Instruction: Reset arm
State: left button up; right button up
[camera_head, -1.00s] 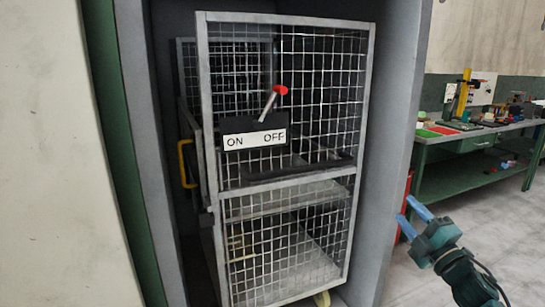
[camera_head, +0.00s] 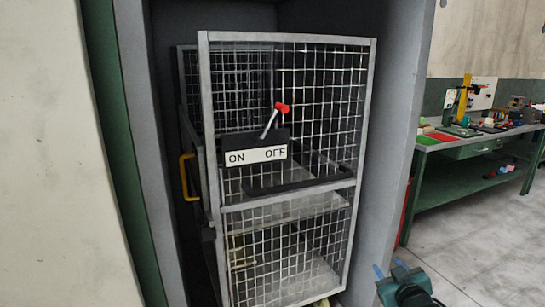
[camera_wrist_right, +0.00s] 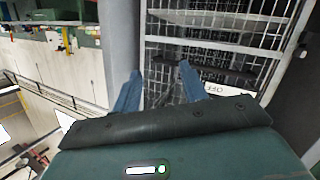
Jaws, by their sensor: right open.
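My right gripper (camera_head: 388,271) is at the lower right of the head view, clear of the cage and touching nothing there. In the right wrist view its two blue fingers (camera_wrist_right: 160,82) stand apart with nothing between them. A wire mesh cage (camera_head: 289,40) stands in a grey cabinet in the head view. On its front is an ON/OFF switch box (camera_head: 256,155) with a red-tipped lever (camera_head: 281,108) tilted to the right, toward OFF. Part of the OFF label (camera_wrist_right: 213,88) shows in the right wrist view. My left gripper is not in view.
The grey cabinet wall (camera_head: 394,120) stands between the cage and the open floor (camera_head: 465,235) at right. A green workbench (camera_head: 455,150) with several small items stands at the back right. A yellow handle (camera_head: 188,177) is on the cage's left side.

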jog(key=s+a+f+g+y, duration=0.1)
jog(key=s+a+f, duration=0.3)
jog(key=s+f, duration=0.25)
jog(key=s+a+f+g+y, duration=0.1)
jog(key=s+a+f, duration=0.35)
jog(key=s, duration=0.35)
jog(key=s+a+f+g, duration=0.1)
jog(key=s+a, duration=0.2)
jog(key=s, duration=0.5)
jog(key=s+a+f+g+y, duration=0.1)
jog(key=s+a+f, duration=0.1)
jog(key=s, duration=0.7)
jog(key=shift+s+a+f+m+g, duration=0.3)
jog(key=shift+a+g, duration=0.1)
jog(key=shift+a, duration=0.25)
jog(key=shift+c, duration=0.3)
